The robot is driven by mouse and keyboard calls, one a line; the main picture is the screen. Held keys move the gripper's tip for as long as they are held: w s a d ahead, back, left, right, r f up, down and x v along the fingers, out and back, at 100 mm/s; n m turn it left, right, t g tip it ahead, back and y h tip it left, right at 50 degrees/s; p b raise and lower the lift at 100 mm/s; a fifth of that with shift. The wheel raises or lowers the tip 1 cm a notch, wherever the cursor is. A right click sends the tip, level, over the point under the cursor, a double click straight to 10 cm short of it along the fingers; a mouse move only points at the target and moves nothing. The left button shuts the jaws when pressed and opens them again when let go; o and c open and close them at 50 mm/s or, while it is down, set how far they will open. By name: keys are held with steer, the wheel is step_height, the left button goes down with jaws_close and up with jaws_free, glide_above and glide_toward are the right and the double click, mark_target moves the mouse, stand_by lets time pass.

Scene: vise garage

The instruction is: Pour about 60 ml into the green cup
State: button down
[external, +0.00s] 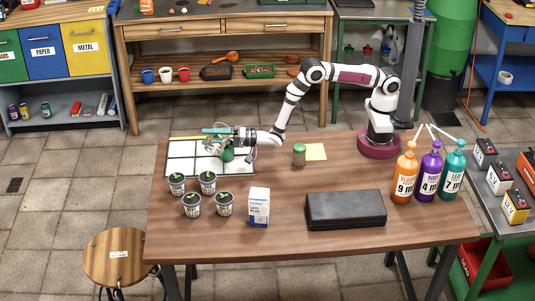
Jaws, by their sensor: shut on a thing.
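My gripper (226,141) is at the left part of the wooden table, over a white gridded board. It is shut on a small item whose shape is mostly hidden by the fingers; a teal piece (215,130) shows at its top. A dark green rounded thing (227,155) shows just below the fingers; I cannot tell whether it is the green cup or part of what I hold. A small jar with a green top (299,154) stands upright to the right, apart from my gripper. No liquid can be made out.
The white gridded board (182,150) lies under my gripper. Several potted seedlings (193,204), a white box (259,206) and a black case (345,210) stand in front. Orange (405,177), purple (430,175) and teal (453,174) pump bottles stand at the right.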

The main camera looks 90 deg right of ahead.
mark_target(207, 146)
steer(key=shift+w+a+r, duration=0.1)
steer(key=shift+w+r, duration=0.05)
steer(key=shift+w+a+r+m, duration=0.1)
steer(key=shift+w+a+m, duration=0.1)
steer(key=shift+a+m, duration=0.15)
stand_by(0.3)
steer(key=shift+w+a+f+n+g, duration=0.15)
steer(key=shift+f+n, duration=0.15)
steer(key=shift+n, duration=0.25)
steer(key=shift+w+a+f+n+g, duration=0.15)
steer(key=shift+f+n, duration=0.1)
steer(key=shift+n, duration=0.25)
steer(key=shift+f+n+g, duration=0.2)
steer(key=shift+n+g, duration=0.2)
steer(key=shift+n, duration=0.5)
steer(key=shift+n+g, duration=0.4)
steer(key=shift+n, duration=0.1)
steer(key=shift+a+f+n+g, duration=0.3)
steer(key=shift+f+n+g, duration=0.1)
steer(key=shift+f+n, duration=0.25)
steer(key=shift+r, duration=0.1)
